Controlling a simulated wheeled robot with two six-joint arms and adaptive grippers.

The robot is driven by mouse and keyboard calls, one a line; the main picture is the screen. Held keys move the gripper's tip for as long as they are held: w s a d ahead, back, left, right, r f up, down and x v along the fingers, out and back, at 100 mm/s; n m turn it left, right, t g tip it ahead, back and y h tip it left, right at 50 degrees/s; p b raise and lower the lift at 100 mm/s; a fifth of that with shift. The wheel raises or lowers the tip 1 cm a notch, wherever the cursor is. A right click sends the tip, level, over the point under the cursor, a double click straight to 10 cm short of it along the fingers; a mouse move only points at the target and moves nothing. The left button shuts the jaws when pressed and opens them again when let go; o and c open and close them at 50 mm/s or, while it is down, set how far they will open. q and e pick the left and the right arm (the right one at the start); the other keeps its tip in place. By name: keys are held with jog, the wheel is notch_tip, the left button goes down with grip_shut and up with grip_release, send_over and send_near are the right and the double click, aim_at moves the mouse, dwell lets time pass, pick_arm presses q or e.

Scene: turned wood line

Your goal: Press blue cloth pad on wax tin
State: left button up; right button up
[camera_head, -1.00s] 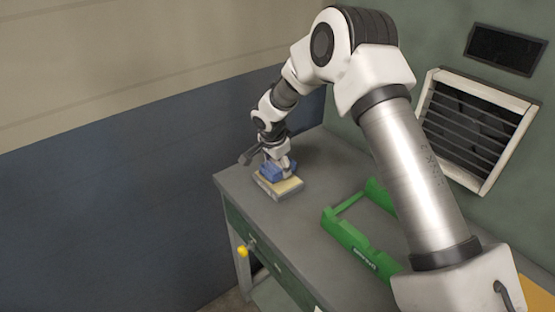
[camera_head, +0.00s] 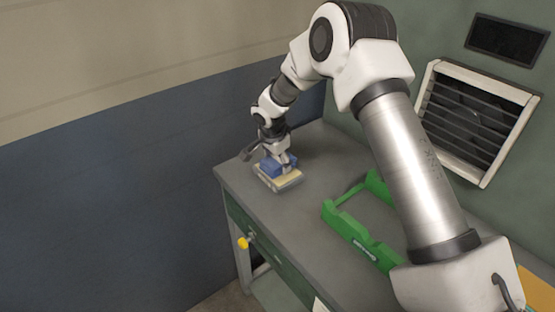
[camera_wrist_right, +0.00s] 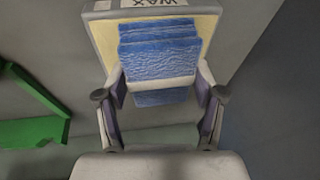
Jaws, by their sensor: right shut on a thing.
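The blue cloth pad (camera_head: 272,165) is in my right gripper (camera_head: 282,160), over the wax tin (camera_head: 286,181) at the far left corner of the bench. In the right wrist view the blue pad (camera_wrist_right: 160,58) lies between the two fingers of my right gripper (camera_wrist_right: 160,92), which is shut on it. The wax tin (camera_wrist_right: 98,28) shows behind the pad, with a yellowish face, a pale rim and a label reading WAX. The pad overlaps the yellow face; I cannot tell how firmly they touch. My left gripper is not in view.
A green frame-like holder (camera_head: 350,232) lies on the grey bench (camera_head: 318,160) to the right of the tin. A yellow knob (camera_head: 243,243) sticks out from the bench front. A louvred vent (camera_head: 475,122) is on the wall. Bare bench top lies between tin and holder.

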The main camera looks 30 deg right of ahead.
aim_at(278, 160)
jog(key=shift+f, duration=0.35)
jog(key=shift+b, duration=0.45)
dwell(1.1)
jog(key=shift+r, duration=0.1)
jog(key=shift+r+p, duration=1.9)
jog(key=shift+r, duration=1.5)
